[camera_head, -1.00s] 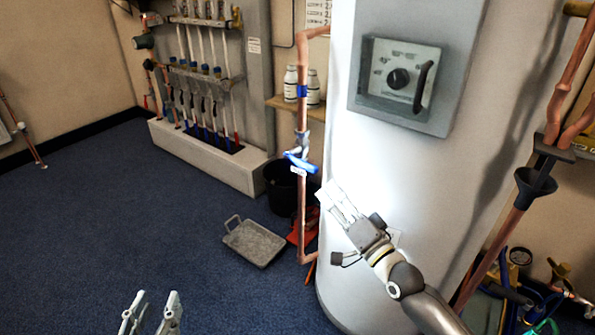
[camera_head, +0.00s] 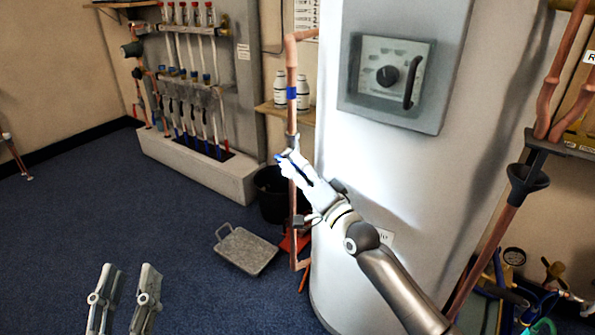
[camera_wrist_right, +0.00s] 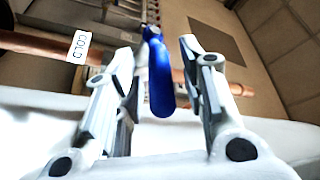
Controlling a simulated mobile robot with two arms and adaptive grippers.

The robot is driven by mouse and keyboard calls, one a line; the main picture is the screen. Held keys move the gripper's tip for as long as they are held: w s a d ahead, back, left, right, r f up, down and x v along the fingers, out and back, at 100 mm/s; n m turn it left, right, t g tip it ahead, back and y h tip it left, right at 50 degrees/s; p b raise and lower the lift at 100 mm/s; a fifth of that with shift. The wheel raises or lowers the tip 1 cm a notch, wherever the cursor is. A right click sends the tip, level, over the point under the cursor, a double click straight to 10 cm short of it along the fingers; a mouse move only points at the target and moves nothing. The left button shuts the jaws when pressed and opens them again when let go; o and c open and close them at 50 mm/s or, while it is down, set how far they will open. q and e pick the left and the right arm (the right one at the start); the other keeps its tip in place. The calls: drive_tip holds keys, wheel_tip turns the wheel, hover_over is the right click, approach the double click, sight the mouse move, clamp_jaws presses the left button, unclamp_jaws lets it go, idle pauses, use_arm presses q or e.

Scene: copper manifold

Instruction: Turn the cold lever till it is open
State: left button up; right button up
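The cold lever (camera_wrist_right: 160,78) is a blue handle on a copper pipe (camera_wrist_right: 38,44), with a white COLD tag (camera_wrist_right: 73,46) beside it. In the right wrist view the lever stands roughly crosswise to the pipe. My right gripper (camera_wrist_right: 164,82) is open, with one finger on each side of the lever and a visible gap to both. In the head view my right gripper (camera_head: 289,162) is at the valve on the upright copper pipe (camera_head: 291,68) and hides most of the lever. My left gripper (camera_head: 128,270) is open and empty over the floor at lower left.
A white cylinder (camera_head: 350,190) with a grey control panel (camera_head: 435,58) stands right of the pipe. A black bucket (camera_head: 270,195) and a grey tray (camera_head: 247,250) are on the floor below. A shelf with white bottles (camera_head: 303,92) is behind.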

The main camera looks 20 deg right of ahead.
drive_tip(key=shift+w+a, duration=0.1)
drive_tip(key=shift+w, duration=0.05)
clamp_jaws()
idle(0.5)
